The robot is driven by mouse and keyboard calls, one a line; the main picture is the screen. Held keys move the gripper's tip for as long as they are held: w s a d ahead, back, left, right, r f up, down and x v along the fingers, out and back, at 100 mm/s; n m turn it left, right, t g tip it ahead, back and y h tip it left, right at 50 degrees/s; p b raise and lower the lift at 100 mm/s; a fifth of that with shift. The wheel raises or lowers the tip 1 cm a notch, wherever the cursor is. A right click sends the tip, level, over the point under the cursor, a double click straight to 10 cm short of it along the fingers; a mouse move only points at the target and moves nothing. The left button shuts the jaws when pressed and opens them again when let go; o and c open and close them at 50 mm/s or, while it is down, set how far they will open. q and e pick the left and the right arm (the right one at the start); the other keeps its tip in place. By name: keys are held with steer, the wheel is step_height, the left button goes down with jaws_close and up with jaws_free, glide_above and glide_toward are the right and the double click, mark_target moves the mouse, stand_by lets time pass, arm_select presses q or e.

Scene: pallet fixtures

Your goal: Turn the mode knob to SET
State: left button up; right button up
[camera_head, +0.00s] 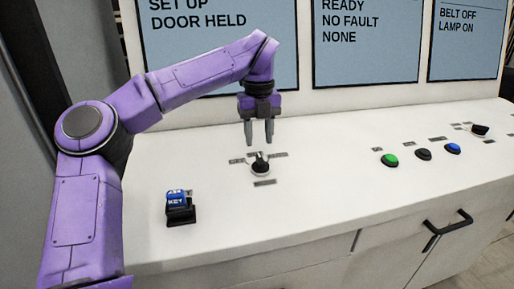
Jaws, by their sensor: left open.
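A second dark knob (480,130) stands at the far right of the console, also with small labels. I cannot tell from lettering which one is the mode knob. My left gripper (259,142) points down just above and behind the nearer knob, with its two fingers apart and nothing between them. My right gripper does not show.
A blue block marked KEY (176,197) sits in a black holder at the front left. Green (389,160), dark (423,154) and blue (453,148) buttons lie to the right. Screens (355,60) stand along the back. A black drawer handle (447,228) juts from the front.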

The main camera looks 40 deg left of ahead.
mark_target(255, 162)
arm_select(q)
step_height(255, 162, up, 8)
steer(key=s, duration=0.1)
steer(key=shift+s+a+f, duration=0.2)
steer(key=shift+a, duration=0.05)
steer(key=shift+p, duration=0.3)
